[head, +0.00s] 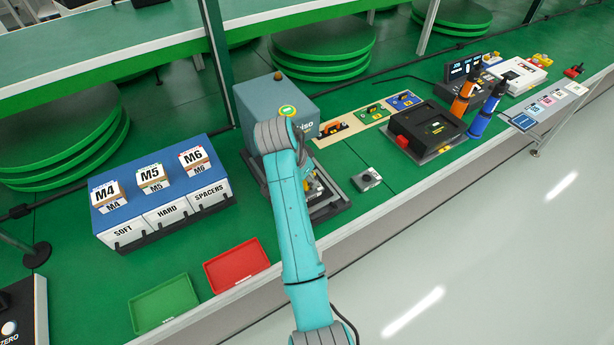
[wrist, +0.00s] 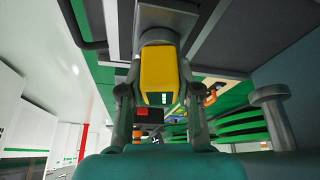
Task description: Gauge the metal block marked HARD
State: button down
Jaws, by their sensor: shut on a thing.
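My gripper (wrist: 158,98) is shut on a yellow hand-held device (wrist: 160,72) with a small dark display, seen between the two fingers in the wrist view. A grey round part (wrist: 158,36) shows beyond the device; I cannot tell whether they touch. In the head view my arm hides the gripper, over a dark grey fixture (head: 328,208) in front of the blue-grey machine. A small grey metal block (head: 367,179) lies on the green table right of the fixture. No HARD mark is readable on it. The word HARD shows on the middle white bin (head: 167,213).
The blue-grey machine (head: 262,105) stands behind my arm. A red tray (head: 237,266) and a green tray (head: 164,304) lie front left. A black device (head: 426,130), orange (head: 463,98) and blue (head: 487,112) tools stand right. Green table is clear around the metal block.

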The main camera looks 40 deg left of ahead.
jog(key=c, duration=0.7)
grip_release()
jog(key=v, duration=0.7)
jog(key=shift+s+r, duration=0.1)
jog(key=shift+r, duration=0.2)
